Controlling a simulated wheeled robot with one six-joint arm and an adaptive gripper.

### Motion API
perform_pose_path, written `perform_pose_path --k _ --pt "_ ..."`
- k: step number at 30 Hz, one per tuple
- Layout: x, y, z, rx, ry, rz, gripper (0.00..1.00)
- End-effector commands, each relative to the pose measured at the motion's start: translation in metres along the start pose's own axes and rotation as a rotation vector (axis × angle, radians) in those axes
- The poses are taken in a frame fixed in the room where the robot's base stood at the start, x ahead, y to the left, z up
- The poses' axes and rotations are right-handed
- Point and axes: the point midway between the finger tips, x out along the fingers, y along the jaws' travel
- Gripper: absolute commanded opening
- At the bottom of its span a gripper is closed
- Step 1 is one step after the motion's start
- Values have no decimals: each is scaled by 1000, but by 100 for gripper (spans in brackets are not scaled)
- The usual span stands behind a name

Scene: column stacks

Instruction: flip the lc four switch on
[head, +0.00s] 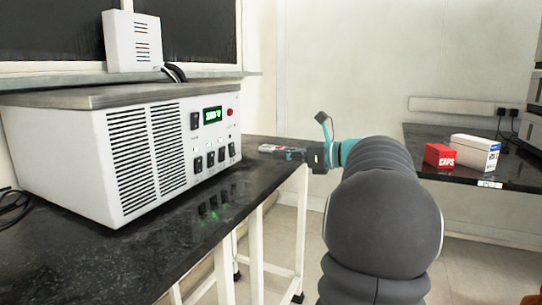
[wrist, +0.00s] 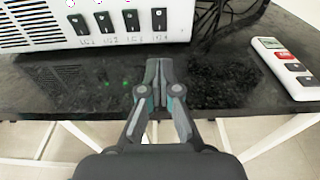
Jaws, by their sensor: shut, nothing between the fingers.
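The white column-stack unit (head: 92,150) stands on a black worktop, with a row of black rocker switches low on its front. The lc four switch (wrist: 159,18) is the rightmost of the row in the wrist view, with a small, blurred label under it. It also shows at the right end of the row in the head view (head: 232,149). Its on or off position is too small to tell. My gripper (wrist: 158,66) is shut and empty, in front of and below this switch, apart from the panel. It also shows in the head view (head: 290,154).
A white handheld device (wrist: 287,66) lies on the worktop (wrist: 60,75) to the right of my gripper, near the front edge. Black cables (wrist: 230,20) lie right of the unit. A red box (head: 439,156) and a white box (head: 475,152) stand on another bench.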

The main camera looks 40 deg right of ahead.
Motion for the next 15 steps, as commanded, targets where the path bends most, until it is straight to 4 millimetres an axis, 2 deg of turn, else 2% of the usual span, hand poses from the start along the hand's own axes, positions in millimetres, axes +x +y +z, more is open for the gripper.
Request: perform_pose_path --k 15 --pt "94 1 -1 0 0 3 0"
